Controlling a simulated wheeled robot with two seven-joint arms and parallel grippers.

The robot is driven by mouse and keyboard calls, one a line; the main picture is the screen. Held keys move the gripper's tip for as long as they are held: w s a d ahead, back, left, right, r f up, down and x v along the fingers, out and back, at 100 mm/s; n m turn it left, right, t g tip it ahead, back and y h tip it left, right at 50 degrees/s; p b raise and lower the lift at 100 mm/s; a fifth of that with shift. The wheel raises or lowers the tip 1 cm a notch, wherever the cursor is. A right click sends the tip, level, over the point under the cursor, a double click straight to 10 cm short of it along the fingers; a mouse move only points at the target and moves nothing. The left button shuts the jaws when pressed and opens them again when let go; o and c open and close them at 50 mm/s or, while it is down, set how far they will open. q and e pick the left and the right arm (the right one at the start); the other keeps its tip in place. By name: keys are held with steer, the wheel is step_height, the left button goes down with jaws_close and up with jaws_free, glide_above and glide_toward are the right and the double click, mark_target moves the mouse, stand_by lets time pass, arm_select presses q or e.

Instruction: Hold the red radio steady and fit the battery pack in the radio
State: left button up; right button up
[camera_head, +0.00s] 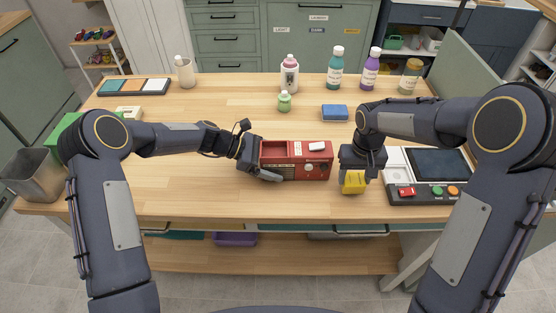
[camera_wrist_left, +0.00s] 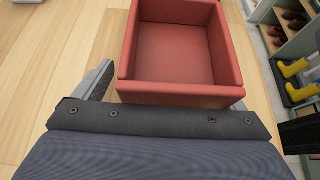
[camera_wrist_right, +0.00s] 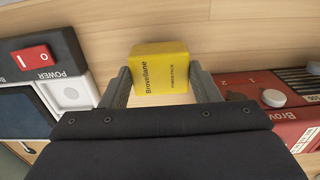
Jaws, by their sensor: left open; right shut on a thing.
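The red radio (camera_head: 318,165) lies mid-table, near the front edge. An open, empty red compartment is at its left end, and it fills the top of the left wrist view (camera_wrist_left: 178,50). My left gripper (camera_head: 268,168) is open at that end; one finger shows beside the compartment's left wall in the left wrist view, apparently apart from it. My right gripper (camera_head: 354,172) is shut on the yellow battery pack (camera_wrist_right: 160,65), right of the radio. The pack also shows below the right gripper in the head view (camera_head: 354,186). Its far side is hidden.
A console with a dark screen (camera_head: 438,163) and coloured buttons stands right of the pack. Bare tabletop (camera_head: 200,190) lies at front left.

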arm_select(q)
steer(key=shift+d+f, duration=0.1)
steer(key=shift+d, duration=0.2)
arm_select(e)
steer(key=shift+f, duration=0.1)
arm_select(q)
steer(key=c, duration=1)
steer(key=shift+o, duration=0.2)
arm_select(e)
steer(key=w+a+r, duration=0.1)
steer(key=a+r, duration=0.3)
steer(key=w+a+r+n, duration=0.1)
steer(key=a+r, duration=0.3)
steer(key=a, duration=0.1)
steer(key=w+a+r+n, duration=0.1)
steer(key=w+a+r, duration=0.1)
steer(key=a+r, duration=0.2)
steer(key=shift+a+r, duration=0.2)
steer(key=shift+r, duration=0.05)
steer(key=w+a+r+m, duration=0.2)
steer(key=w+a, duration=0.1)
steer(key=a, duration=0.5)
steer(key=shift+w+d+f, duration=0.1)
steer(key=shift+f, duration=1.15)
steer(key=shift+d+f, duration=0.1)
steer(key=shift+f, duration=1.15)
